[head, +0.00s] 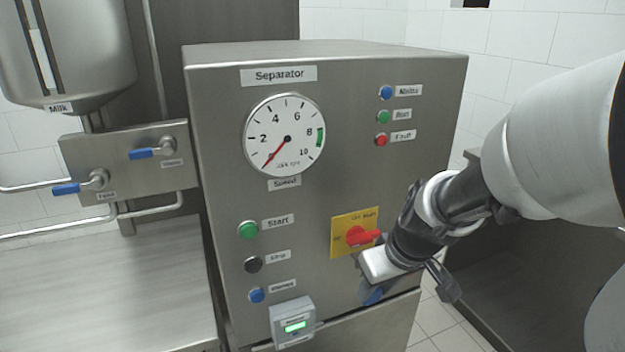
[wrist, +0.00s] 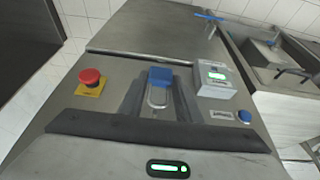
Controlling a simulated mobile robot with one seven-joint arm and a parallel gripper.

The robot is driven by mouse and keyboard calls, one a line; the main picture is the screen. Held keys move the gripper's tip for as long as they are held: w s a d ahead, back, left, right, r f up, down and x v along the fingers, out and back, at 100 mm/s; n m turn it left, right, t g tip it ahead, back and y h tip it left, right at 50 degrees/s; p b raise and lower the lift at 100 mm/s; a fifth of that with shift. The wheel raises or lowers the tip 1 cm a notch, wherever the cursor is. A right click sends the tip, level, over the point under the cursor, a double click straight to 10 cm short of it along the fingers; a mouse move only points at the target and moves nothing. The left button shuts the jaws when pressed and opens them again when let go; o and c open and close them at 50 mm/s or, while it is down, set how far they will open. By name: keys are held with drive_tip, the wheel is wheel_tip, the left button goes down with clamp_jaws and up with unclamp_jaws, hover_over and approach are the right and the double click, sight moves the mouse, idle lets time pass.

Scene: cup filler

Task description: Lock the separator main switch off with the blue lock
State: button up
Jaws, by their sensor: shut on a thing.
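The separator main switch (head: 357,236) is a red handle on a yellow plate on the cabinet front. Its handle points right; the small lettering is too blurred to read its position. My gripper (head: 372,284) is below and slightly right of the switch, close to the cabinet front. It is shut on the blue lock (head: 372,296), which is partly hidden in the head view. In the wrist view the blue lock (wrist: 160,76) sits between the fingers, with its grey shackle (wrist: 158,97) toward the palm. The lock is apart from the switch.
The separator cabinet (head: 222,160) carries a speed gauge (head: 284,136), lamps and push buttons. A grey box with a green display (head: 293,322) stands lower left of my gripper. The wrist view shows a red knob on yellow (wrist: 91,82) and a similar grey box (wrist: 213,77).

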drive_tip(key=w+a+f, duration=0.1)
drive_tip(key=w+a, duration=0.1)
drive_tip(key=w, duration=0.4)
drive_tip(key=shift+w+p, duration=0.2)
drive_tip(key=shift+p, duration=0.1)
idle(0.3)
idle(0.6)
drive_tip(key=o, duration=1.2)
